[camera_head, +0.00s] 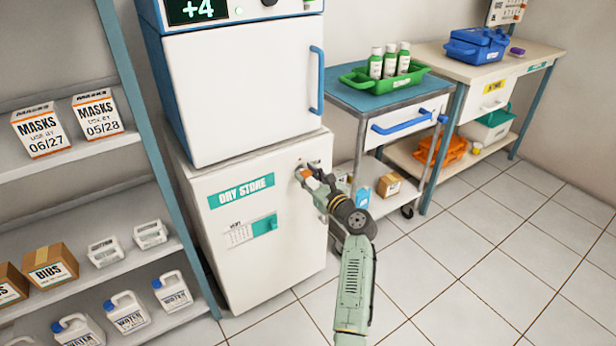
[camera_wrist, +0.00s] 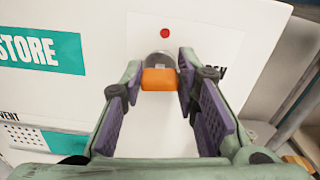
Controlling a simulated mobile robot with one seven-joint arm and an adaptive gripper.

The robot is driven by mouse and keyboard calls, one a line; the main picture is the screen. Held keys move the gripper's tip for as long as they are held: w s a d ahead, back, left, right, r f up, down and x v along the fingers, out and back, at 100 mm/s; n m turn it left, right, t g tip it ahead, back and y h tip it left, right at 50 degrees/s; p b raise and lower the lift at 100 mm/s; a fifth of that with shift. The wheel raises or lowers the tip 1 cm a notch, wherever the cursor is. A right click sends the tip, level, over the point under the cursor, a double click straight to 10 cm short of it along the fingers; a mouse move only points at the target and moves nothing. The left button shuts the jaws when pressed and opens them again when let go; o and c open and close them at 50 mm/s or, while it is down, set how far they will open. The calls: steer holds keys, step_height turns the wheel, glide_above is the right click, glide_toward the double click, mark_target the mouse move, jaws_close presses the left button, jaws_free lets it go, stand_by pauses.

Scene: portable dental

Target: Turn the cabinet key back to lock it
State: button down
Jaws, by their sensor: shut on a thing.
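The cabinet (camera_head: 270,269) is a white box labelled DRY STORE, standing under a white fridge-like unit with its door closed. Its key has an orange head (camera_wrist: 160,79) and sits at a round grey lock (camera_wrist: 161,59) on the cabinet's front, upper right. The orange head lies crosswise in the wrist view. A red dot (camera_wrist: 164,33) is above the lock. My gripper (camera_head: 308,176) is at the lock, its two purple-padded fingers shut on the key head, one on each side. The lettering right of the lock is partly hidden by a finger.
A trolley (camera_head: 378,97) with a green tray of bottles stands just right of the cabinet. A shelf rack (camera_head: 150,120) with boxes and jugs stands at the left. The tiled floor (camera_head: 470,250) at the front right is clear.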

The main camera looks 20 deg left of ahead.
steer(key=n+b, duration=0.1)
steer(key=n, duration=0.3)
steer(key=shift+s+f+b, duration=0.1)
steer(key=shift+b, duration=0.2)
steer(key=n+b, duration=0.2)
steer(key=n, duration=0.2)
steer(key=shift+f, duration=0.1)
steer(key=n+b, duration=0.3)
steer(key=n, duration=0.1)
steer(key=shift+a+f, duration=0.1)
steer(key=shift+n+b, duration=1.3)
steer(key=shift+n, duration=0.8)
steer(key=c, duration=1.2)
jaws_free()
steer(key=shift+c, duration=0.2)
